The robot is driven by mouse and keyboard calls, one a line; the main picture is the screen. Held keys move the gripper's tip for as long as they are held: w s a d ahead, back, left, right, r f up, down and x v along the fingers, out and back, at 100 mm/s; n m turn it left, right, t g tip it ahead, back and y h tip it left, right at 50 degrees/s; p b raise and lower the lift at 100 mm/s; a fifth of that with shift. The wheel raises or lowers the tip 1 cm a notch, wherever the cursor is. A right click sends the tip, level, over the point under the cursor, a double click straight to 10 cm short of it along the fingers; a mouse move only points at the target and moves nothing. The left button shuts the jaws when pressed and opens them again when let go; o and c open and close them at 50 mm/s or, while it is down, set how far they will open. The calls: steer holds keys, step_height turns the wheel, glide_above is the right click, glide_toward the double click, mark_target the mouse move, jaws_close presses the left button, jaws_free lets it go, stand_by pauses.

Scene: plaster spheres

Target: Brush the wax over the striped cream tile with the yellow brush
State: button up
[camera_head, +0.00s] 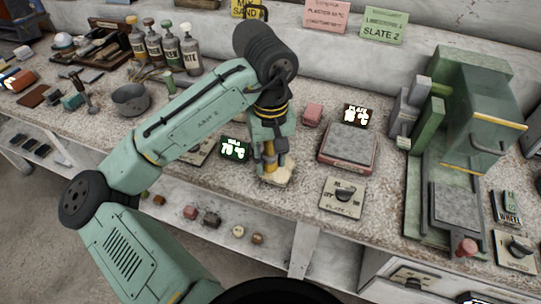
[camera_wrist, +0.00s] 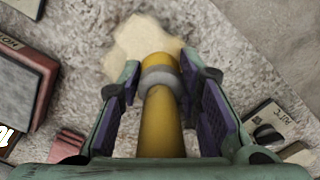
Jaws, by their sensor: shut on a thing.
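My gripper (camera_head: 268,152) points down over the bench near its front edge and is shut on the yellow brush (camera_head: 270,161). In the wrist view, the brush (camera_wrist: 161,120) shows as a thick yellow handle with a grey band, between the two dark finger pads. A pale cream piece (camera_head: 279,176) with an uneven outline lies under the brush end; it also shows in the wrist view (camera_wrist: 132,48). It looks like the cream tile, but I cannot make out stripes or wax. The brush tip is hidden, so contact is unclear.
A hot plate (camera_head: 349,147) with a red block (camera_head: 313,114) by it stands to the right. A dial box (camera_head: 343,198) sits at the front edge. A green press (camera_head: 470,110) stands far right. A grey bowl (camera_head: 131,99) and several bottles stand left.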

steer(key=shift+s+a, duration=0.25)
steer(key=shift+s, duration=0.5)
steer(key=shift+s+a, duration=0.2)
steer(key=shift+s, duration=0.5)
steer(key=shift+w, duration=0.15)
steer(key=shift+w+d, duration=0.3)
steer(key=shift+w, duration=0.55)
steer(key=shift+w+d, duration=0.3)
steer(key=shift+w, duration=0.55)
steer(key=shift+s+a+r, duration=0.2)
steer(key=shift+s+r, duration=0.2)
steer(key=shift+s, duration=0.1)
steer(key=shift+s+a+r, duration=0.15)
steer(key=shift+s+r, duration=0.2)
steer(key=shift+s, duration=0.1)
steer(key=shift+f+b, duration=0.4)
steer(key=shift+f, duration=0.4)
